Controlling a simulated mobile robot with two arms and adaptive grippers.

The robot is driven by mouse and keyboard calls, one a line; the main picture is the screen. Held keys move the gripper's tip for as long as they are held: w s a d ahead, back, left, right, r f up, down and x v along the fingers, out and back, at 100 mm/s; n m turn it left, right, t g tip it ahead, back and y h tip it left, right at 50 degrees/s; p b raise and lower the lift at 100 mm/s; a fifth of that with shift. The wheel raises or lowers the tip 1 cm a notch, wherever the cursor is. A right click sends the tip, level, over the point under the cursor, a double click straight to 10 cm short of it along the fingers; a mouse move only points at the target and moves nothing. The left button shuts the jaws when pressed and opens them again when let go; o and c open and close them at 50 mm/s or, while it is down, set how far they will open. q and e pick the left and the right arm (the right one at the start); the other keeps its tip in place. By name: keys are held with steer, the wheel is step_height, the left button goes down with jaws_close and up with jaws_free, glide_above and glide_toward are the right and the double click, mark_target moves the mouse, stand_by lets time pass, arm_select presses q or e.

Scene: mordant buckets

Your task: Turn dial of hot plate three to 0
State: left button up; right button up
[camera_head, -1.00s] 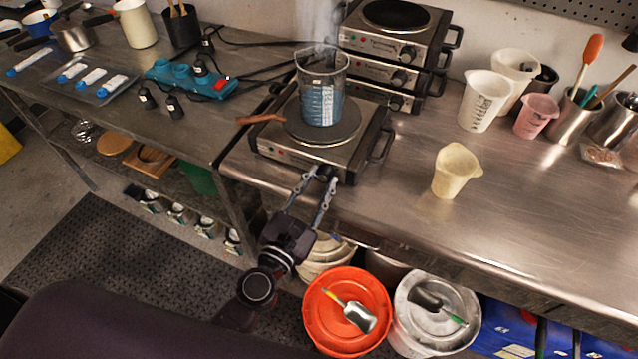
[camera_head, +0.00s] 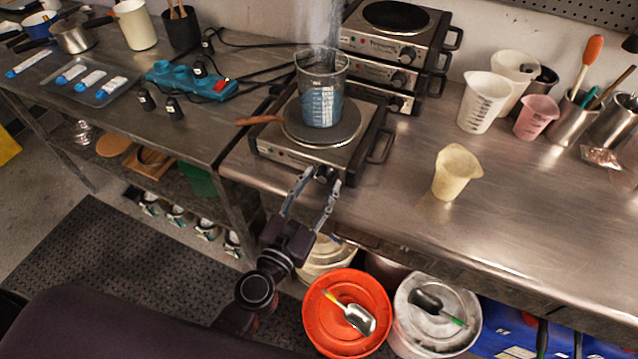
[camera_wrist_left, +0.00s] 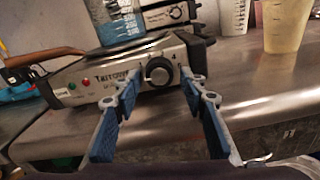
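A single hot plate (camera_head: 280,152) stands near the front edge of the right steel table, with a beaker of blue liquid (camera_head: 321,105) on it. Its black dial (camera_wrist_left: 158,71) is on the front panel, with a "4" printed at its upper right; I cannot read the exact setting. My left gripper (camera_head: 321,175) is in front of this panel. Its fingers are open and apart, and the dial shows between the tips in the left wrist view (camera_wrist_left: 164,86). The fingertips look apart from the dial; the exact gap is unclear. My right gripper is not in view.
More hot plates (camera_head: 378,48) are stacked behind. A brown-handled thing (camera_head: 259,120) sticks out left of the beaker. A yellowish cup (camera_head: 457,172) stands to the right on otherwise clear table. An orange bucket (camera_head: 322,338) and a white bucket (camera_head: 462,300) stand below the edge.

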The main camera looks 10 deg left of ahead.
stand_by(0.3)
arm_select(q)
steer(key=s+a, duration=0.2)
steer(key=s, duration=0.9)
steer(key=shift+s+a, duration=0.2)
steer(key=shift+s, duration=0.2)
steer(key=s+a+f+m+g, duration=0.25)
steer(key=f+m, duration=0.45)
steer(key=f, duration=0.5)
steer(key=s+a+f+m+g, duration=0.1)
steer(key=s+f+m+g, duration=0.15)
steer(key=f+m, duration=0.7)
steer(key=s+a+f+m+g, duration=0.1)
steer(key=s+f+m+g, duration=0.3)
steer(key=f, duration=1.1)
steer(key=s+a+f+m+g+y, duration=0.1)
steer(key=s+a+f+m+g, duration=0.1)
steer(key=s+f+m, duration=0.5)
steer(key=s+a+f+m+g+y, duration=0.2)
steer(key=s+f+m+g, duration=0.3)
steer(key=s+f, duration=0.5)
steer(key=s+a+m, duration=0.1)
steer(key=s+m, duration=0.1)
steer(key=s, duration=0.3)
steer(key=shift+a+f+g, duration=0.25)
steer(key=shift+a+g, duration=0.05)
steer(key=shift+w, duration=0.1)
